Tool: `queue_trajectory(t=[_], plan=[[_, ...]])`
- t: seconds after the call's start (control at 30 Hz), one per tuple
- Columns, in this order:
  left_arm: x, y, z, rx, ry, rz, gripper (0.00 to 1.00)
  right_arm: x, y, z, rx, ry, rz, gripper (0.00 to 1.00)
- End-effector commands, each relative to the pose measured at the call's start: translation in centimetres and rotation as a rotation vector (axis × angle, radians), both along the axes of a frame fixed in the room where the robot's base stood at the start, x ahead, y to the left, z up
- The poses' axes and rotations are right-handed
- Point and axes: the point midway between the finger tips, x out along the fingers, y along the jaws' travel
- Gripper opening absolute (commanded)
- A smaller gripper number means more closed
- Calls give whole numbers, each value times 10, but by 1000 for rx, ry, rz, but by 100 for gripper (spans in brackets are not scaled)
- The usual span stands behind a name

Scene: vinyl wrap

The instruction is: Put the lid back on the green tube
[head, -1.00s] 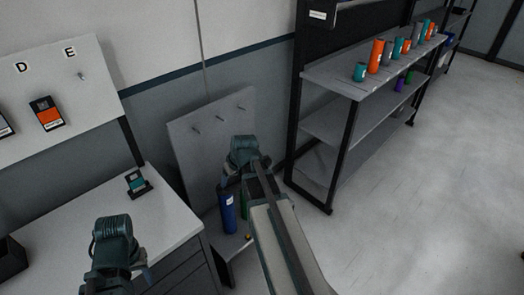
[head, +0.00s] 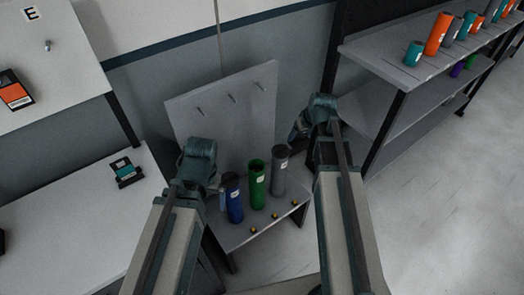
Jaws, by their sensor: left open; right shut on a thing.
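The green tube (head: 257,187) stands upright on a low grey bench (head: 262,238), between a blue tube (head: 233,203) and a grey tube (head: 279,174). Its top looks open, with no lid on it. My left gripper (head: 222,190) is open, to the left of the blue tube and partly hidden by its own wrist. My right gripper (head: 297,131) is above and to the right of the grey tube. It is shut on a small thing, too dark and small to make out. I cannot identify a lid.
A pegboard (head: 235,122) with several pegs stands behind the tubes. Small yellow and dark pieces (head: 275,216) lie along the bench's front edge. A desk (head: 80,215) with a small teal device (head: 127,172) is at left. A shelf (head: 390,66) with tubes is at right. Open floor lies right.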

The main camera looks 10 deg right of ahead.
Motion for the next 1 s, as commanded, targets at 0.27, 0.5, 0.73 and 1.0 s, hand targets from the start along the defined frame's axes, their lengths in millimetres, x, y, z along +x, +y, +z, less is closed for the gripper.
queue_trajectory(t=[0.27, 0.5, 0.73, 1.0], plan=[[0, 0, -82, 0, 0, 0, 100, 45, 97, -82, 0, 0, 178, 23], [0, 0, -104, 0, 0, 0, 100, 57, 142, -104, -1, 0, 252, 23], [0, 0, -105, 0, 0, 0, 100, 58, 147, -105, 0, 0, 262, 23], [0, 0, -113, 0, 0, 0, 100, 58, 147, -113, 0, 0, 261, 23]])
